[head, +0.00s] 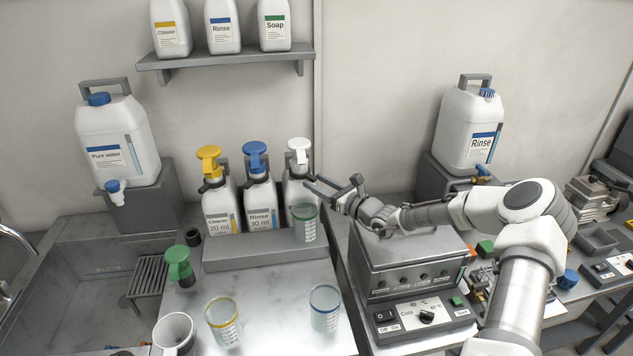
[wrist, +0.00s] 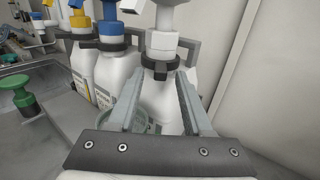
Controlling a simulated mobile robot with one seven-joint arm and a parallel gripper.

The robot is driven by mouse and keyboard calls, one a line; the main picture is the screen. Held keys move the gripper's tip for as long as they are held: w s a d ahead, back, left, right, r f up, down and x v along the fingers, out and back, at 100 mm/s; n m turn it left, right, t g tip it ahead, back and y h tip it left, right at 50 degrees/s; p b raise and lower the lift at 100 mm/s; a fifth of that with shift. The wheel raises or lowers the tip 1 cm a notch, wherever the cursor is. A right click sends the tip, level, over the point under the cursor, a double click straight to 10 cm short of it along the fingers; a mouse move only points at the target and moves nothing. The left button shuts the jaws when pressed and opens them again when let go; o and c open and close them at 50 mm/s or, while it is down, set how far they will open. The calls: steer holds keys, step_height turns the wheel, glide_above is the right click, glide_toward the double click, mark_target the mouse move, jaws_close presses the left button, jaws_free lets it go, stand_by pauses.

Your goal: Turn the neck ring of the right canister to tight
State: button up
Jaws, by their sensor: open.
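The right canister (head: 292,192) is a white bottle with a white pump head, the rightmost of three pump bottles on the grey stand. In the wrist view it (wrist: 160,102) stands upright straight ahead. Its dark neck ring (wrist: 160,63) sits below the white collar, with a lug at the front. I cannot tell from it how tight it is. My gripper (head: 332,184) is open and empty, just right of this canister. In the wrist view its two fingers (wrist: 160,76) point at the canister from either side, below the ring; contact cannot be told.
A blue-pump bottle (head: 258,200) and a yellow-pump bottle (head: 219,205) stand to the left. A green-rimmed measuring cup (head: 304,224) stands before the right canister. Two more cups (head: 222,324) (head: 324,309) and a mug (head: 174,335) stand in front. A control box (head: 405,265) is under my arm.

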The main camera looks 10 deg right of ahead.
steer(key=shift+w+a, duration=0.25)
steer(key=shift+w, duration=0.1)
jaws_close()
